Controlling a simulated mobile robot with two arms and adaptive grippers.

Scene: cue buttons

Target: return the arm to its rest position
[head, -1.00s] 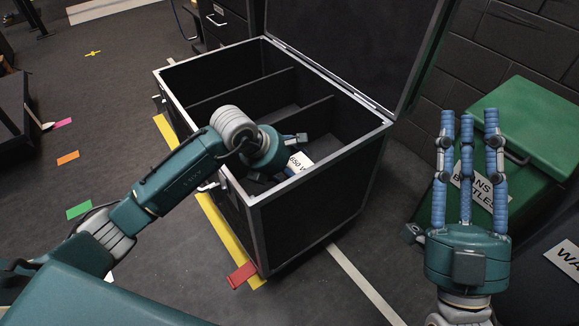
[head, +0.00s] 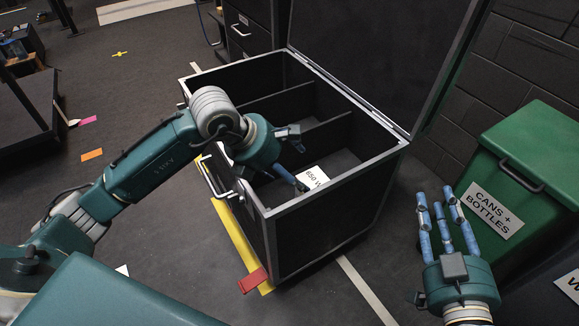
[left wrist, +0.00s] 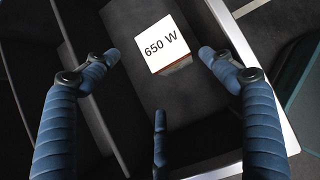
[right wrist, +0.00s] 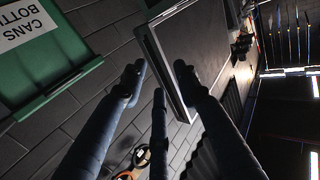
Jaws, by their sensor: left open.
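My left gripper (head: 297,160) is above the near compartment of a black flight case, its fingers pointing down into it. In the left wrist view its blue fingers (left wrist: 162,70) are spread and empty. A box with a white "650 W" label (left wrist: 163,45) lies on the compartment floor between and beyond the fingertips, apart from them. It also shows in the head view (head: 314,177), partly hidden by the gripper. My right gripper (head: 445,205) is raised at the right with its blue fingers extended and spread, holding nothing.
The open flight case (head: 340,190) has metal-edged walls, dividers and a raised lid (head: 385,60). A green "CANS + BOTTLES" bin (head: 530,150) stands to the right by a brick wall. A red marker (head: 253,280) and yellow tape (head: 232,240) lie on the floor by the case.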

